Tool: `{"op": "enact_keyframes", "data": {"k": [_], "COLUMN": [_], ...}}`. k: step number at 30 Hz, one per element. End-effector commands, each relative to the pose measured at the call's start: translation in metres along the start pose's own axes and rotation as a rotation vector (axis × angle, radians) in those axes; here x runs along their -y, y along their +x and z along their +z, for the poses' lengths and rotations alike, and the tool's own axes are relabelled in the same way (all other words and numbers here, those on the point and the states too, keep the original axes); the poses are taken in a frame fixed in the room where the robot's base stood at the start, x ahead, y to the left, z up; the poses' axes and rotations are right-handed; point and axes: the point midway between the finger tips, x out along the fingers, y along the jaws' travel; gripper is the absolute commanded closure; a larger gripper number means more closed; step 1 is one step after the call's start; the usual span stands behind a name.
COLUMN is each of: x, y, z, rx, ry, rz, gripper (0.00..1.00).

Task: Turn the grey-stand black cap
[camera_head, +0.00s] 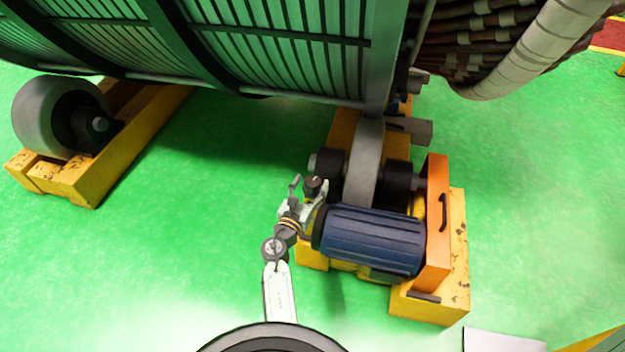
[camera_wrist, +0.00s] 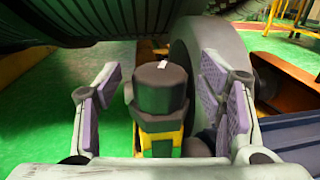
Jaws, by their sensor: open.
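A black round cap (camera_wrist: 162,90) stands upright in the middle of the wrist view, with a small white mark on its top. It sits on a wider dark collar above a yellow piece. In the head view the black cap (camera_head: 314,184) shows as a small dark round shape at the end of my arm. My gripper (camera_wrist: 160,76) is open, with one purple-padded finger on each side of the cap. Gaps show between the pads and the cap. My gripper also shows in the head view (camera_head: 307,194), left of the blue motor. I cannot make out a grey stand under the cap.
A blue motor (camera_head: 372,240) and an orange plate (camera_head: 438,222) sit close to the right of my gripper. A grey roller wheel (camera_head: 364,165) stands just behind. The large green ribbed stator (camera_head: 270,45) hangs over the back. Green floor (camera_head: 200,225) is clear on the left.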

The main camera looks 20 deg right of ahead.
Motion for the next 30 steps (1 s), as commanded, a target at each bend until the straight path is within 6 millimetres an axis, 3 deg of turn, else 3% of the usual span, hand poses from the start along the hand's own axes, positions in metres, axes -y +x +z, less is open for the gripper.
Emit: {"op": "enact_keyframes", "data": {"k": [6,15,30], "x": [0.000,0.000,0.000], "y": [0.019,0.021,0.021], "z": [0.000,0.000,0.000], "rx": [0.000,0.000,0.000], "ry": [0.000,0.001,0.001], "rz": [0.000,0.000,0.000], "gripper": [0.38,0.38,0.71]}}
